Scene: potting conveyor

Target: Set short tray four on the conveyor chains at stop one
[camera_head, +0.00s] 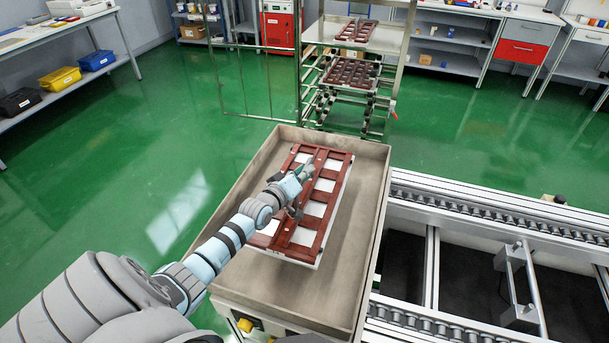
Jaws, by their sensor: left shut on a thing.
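A red-brown short tray (332,171) with rectangular cells, white showing through them, is inside a shallow grey-beige tub on a stand. My left gripper (303,180) reaches over the tray from the lower left and is shut on its middle bar. The fingers partly hide that bar. I cannot tell whether the tray rests on the tub floor or is slightly above it. The conveyor chains (480,208) run along the rails to the right of the tub. A metal bracket (519,270) stands between the rails. My right gripper is not in view.
The tub's raised rim (373,240) surrounds the tray, and its right wall lies between the tray and the conveyor. A rack (340,115) behind the tub holds more red-brown trays. Workbenches stand at the back and left. The visible chain stretches are clear.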

